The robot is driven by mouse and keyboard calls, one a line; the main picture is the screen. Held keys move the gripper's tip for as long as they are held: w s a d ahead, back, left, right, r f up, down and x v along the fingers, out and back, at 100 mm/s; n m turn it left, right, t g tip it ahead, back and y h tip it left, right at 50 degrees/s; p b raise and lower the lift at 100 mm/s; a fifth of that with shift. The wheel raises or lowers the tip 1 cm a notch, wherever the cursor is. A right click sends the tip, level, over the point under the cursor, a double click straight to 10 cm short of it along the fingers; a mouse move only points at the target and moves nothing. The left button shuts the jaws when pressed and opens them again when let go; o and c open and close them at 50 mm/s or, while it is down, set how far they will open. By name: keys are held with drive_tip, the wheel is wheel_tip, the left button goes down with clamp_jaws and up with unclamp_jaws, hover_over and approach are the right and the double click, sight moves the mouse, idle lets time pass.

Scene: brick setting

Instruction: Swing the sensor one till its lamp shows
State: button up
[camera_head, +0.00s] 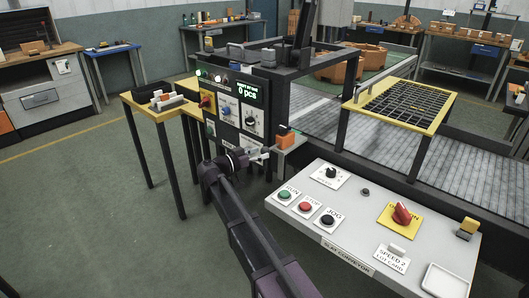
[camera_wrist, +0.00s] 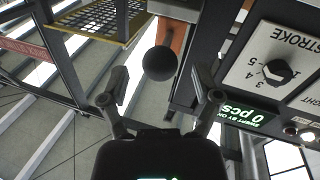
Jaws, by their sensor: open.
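An orange block with a black top (camera_head: 285,138), which looks like a sensor, sits on a grey bracket at the right side of the control panel (camera_head: 240,115). My gripper (camera_head: 264,155) is just left of it, pointing toward it. In the wrist view my gripper (camera_wrist: 160,82) is open, and a black ball knob (camera_wrist: 160,63) lies ahead between its fingertips. An orange part (camera_wrist: 172,35) shows behind the knob. The knob looks apart from both fingers. I cannot make out a lit lamp on the orange block. The panel display (camera_head: 253,91) reads 0 pcs.
A white dial plate marked STROKE (camera_wrist: 272,66) is close on the right in the wrist view. The slat conveyor console (camera_head: 345,232) with RUN, STOP and JOG buttons stands at front right. A yellow-framed grid (camera_head: 441,116) stands over the conveyor.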

drive_tip(key=shift+x, duration=1.05)
